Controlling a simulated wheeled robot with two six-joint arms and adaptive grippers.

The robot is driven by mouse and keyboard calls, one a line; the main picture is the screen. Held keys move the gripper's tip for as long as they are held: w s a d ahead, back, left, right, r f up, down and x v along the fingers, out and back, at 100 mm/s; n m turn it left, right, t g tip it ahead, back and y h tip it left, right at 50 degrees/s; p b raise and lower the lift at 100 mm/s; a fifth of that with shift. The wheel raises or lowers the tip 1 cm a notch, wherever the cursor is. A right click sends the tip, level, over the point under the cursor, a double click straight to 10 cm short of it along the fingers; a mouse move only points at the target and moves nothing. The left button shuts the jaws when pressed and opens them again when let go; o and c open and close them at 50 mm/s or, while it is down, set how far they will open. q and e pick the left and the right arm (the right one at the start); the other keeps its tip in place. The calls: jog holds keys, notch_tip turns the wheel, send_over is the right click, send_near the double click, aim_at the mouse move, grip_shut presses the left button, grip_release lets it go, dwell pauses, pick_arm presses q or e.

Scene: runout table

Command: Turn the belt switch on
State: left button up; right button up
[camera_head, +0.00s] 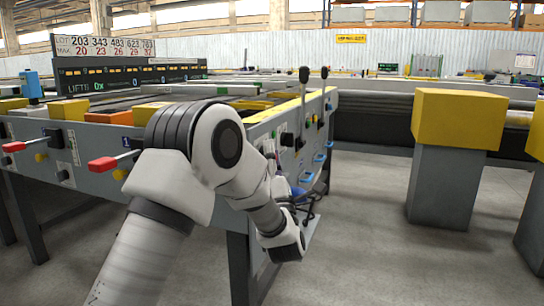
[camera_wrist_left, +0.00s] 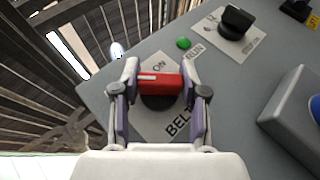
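The belt switch (camera_wrist_left: 160,84) is a red handle with a white mark at its left end, in the left wrist view. It sits over a dark round base on a white plate with the words ON and BELT. The handle lies across the picture, and the ON word is just above it. My left gripper (camera_wrist_left: 161,80) has one finger at each end of the handle, and the handle fills the gap between them. In the head view my left gripper (camera_head: 300,193) is at the end panel of the table, partly behind my own arm. The switch is hidden there. My right gripper is not in view.
A green RUN button (camera_wrist_left: 183,43) and a black knob (camera_wrist_left: 236,18) are near the switch. A grey box (camera_wrist_left: 290,108) stands out at the right. Black-knobbed levers (camera_head: 304,76) rise from the table's end. A yellow-topped grey post (camera_head: 445,180) stands to the right, with clear floor between.

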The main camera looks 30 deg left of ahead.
pick_arm(q)
jog(key=shift+r+m+h+p, duration=0.15)
jog(key=shift+m+h+p, duration=0.2)
jog(key=shift+p, duration=0.2)
jog(key=m+g+h+p, duration=0.2)
jog(key=h+p, duration=0.1)
jog(key=p, duration=0.5)
jog(key=r+m+g+h+p, duration=0.1)
jog(key=m+g+h+p, duration=0.1)
jog(key=p, duration=0.6)
jog(key=shift+m+h, duration=0.55)
jog(key=shift+h, duration=0.5)
jog(key=m+g+h+p, duration=0.1)
jog(key=g+p, duration=0.1)
jog(key=p, duration=0.5)
jog(key=g+h+p, duration=0.1)
jog(key=g+p, duration=0.2)
jog(key=p, duration=0.4)
jog(key=m+g+h+p, duration=0.1)
jog(key=g+p, duration=0.1)
jog(key=p, duration=0.5)
jog(key=shift+f+m, duration=0.3)
jog(key=shift+f+g+h+p, duration=0.3)
jog(key=shift+g+p, duration=0.1)
jog(key=shift+p, duration=0.1)
jog(key=o, duration=1.2)
jog(key=shift+f, duration=0.1)
jog(key=shift+c, duration=0.2)
